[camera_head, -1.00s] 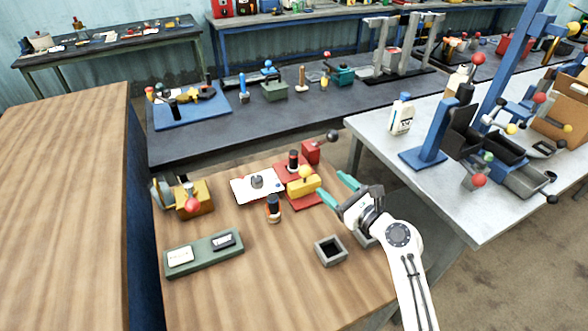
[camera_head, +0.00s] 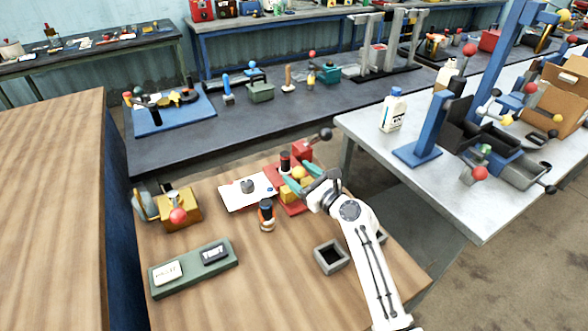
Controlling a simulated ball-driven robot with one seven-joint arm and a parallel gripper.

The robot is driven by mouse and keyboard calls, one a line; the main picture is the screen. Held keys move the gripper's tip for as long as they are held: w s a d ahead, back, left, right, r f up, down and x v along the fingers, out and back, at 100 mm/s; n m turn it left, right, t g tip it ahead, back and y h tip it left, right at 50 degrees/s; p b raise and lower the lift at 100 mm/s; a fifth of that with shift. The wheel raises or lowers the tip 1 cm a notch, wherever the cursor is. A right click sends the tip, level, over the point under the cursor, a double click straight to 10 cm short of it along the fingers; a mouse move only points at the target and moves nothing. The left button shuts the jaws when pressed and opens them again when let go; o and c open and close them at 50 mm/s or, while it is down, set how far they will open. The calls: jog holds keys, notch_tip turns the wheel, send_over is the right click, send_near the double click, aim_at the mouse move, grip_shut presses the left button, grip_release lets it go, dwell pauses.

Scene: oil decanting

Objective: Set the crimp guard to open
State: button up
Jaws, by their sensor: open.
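A small red press (camera_head: 303,151) with a black-knobbed lever (camera_head: 325,134) stands near the far right edge of the wooden table. On its red base is a yellow block with a yellow ball knob (camera_head: 298,172), which looks like the crimp guard. My gripper (camera_head: 300,181) is open, with its teal fingers at the yellow part, one on the near left side and one on the far right side. The fingers and wrist hide much of the yellow block. I cannot tell whether the fingers touch it or how the guard is set.
A black-capped bottle (camera_head: 267,215) stands just left of my gripper, and a white sheet (camera_head: 248,191) lies behind it. A grey square holder (camera_head: 331,256) is in front. A green tray (camera_head: 193,270) and a yellow device with a red ball (camera_head: 178,214) are at left.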

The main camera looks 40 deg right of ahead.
jog(key=shift+w+d, duration=0.1)
jog(key=shift+w, duration=1.25)
grip_shut()
